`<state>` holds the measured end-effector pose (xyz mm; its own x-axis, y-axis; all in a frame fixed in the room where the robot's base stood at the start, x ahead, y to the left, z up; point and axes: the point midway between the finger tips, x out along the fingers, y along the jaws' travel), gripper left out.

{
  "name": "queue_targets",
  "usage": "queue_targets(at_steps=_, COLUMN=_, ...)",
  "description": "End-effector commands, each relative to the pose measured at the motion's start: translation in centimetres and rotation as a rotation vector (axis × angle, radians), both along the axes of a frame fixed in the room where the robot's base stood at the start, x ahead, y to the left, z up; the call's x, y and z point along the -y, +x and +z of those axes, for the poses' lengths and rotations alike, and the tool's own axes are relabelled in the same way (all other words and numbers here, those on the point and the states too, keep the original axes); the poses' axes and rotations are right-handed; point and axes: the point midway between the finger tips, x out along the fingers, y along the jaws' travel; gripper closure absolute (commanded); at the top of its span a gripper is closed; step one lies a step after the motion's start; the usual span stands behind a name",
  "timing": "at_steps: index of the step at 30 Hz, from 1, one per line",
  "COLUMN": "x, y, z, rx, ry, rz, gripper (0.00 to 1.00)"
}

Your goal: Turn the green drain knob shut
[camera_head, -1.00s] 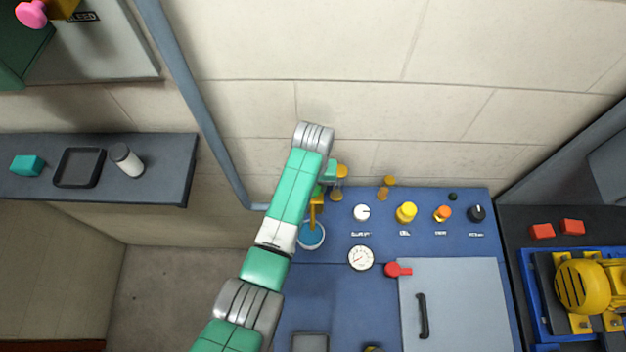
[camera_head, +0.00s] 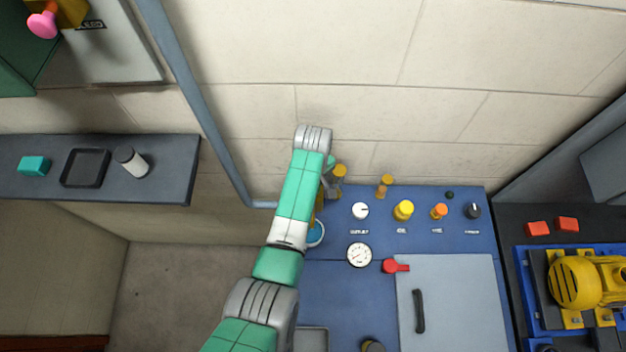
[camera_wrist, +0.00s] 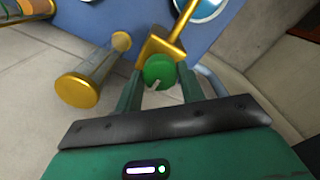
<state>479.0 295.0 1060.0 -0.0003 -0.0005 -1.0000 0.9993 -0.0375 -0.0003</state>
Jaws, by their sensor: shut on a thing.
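In the head view, my arm hides the knob and most of the gripper.
A glass cylinder with brass caps (camera_wrist: 92,72) stands close left of the gripper in the wrist view. In the head view, the blue panel (camera_head: 330,275) carries a gauge (camera_head: 359,254), a red handle (camera_head: 393,266) and several knobs. A grey pipe (camera_head: 190,95) runs left of the arm.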

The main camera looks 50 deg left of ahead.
Motion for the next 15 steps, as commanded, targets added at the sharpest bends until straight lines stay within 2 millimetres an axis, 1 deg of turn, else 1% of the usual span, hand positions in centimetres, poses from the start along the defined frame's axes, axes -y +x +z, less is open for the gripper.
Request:
queue_targets(at_steps=6, x=-0.07, y=0.04, z=0.12, rx=0.002, ry=0.001, rz=0.05, gripper=0.84)
queue_targets(at_steps=15, x=-0.09, y=0.02, z=0.11, rx=0.001, ry=0.001, rz=0.065, gripper=0.84)
